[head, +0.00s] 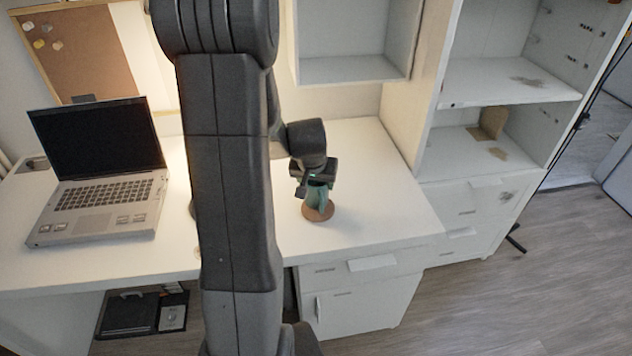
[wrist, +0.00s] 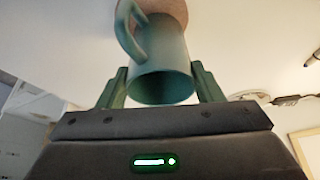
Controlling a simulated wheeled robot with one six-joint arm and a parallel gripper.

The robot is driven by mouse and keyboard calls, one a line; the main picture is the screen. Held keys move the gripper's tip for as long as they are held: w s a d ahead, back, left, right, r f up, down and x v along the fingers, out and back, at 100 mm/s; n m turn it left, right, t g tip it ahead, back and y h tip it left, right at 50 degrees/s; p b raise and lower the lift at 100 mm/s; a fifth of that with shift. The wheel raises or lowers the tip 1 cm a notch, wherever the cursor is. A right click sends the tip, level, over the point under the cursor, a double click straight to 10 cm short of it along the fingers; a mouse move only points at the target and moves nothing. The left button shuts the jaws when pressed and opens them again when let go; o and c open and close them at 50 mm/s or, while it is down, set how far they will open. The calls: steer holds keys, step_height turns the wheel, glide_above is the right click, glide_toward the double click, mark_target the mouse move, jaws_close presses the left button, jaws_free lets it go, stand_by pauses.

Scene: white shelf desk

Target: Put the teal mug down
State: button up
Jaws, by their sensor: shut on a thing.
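The teal mug (head: 318,196) is upright in my gripper (head: 317,176) over the right part of the desk. A round brown coaster (head: 318,211) lies on the desk directly under it. In the wrist view the mug (wrist: 165,65) has its mouth towards the camera and its handle at the left. The gripper fingers (wrist: 161,83) are on both sides of the mug, shut on it. The mug's base overlaps the coaster (wrist: 168,9); I cannot tell whether they touch. My gripper partly hides the mug in the head view.
An open laptop (head: 100,190) stands on the left of the white desk (head: 385,200). A white shelf unit (head: 470,140) rises at the right, and a shelf box (head: 350,68) hangs above the desk. The desktop right of the coaster is clear. My arm hides the desk's middle.

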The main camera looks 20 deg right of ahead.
steer(key=shift+f, duration=0.1)
steer(key=o, duration=1.2)
steer(key=shift+r, duration=0.35)
steer(key=v, duration=1.1)
steer(key=shift+s+a+r+p, duration=0.2)
steer(key=shift+r+p, duration=0.05)
steer(key=shift+p, duration=0.2)
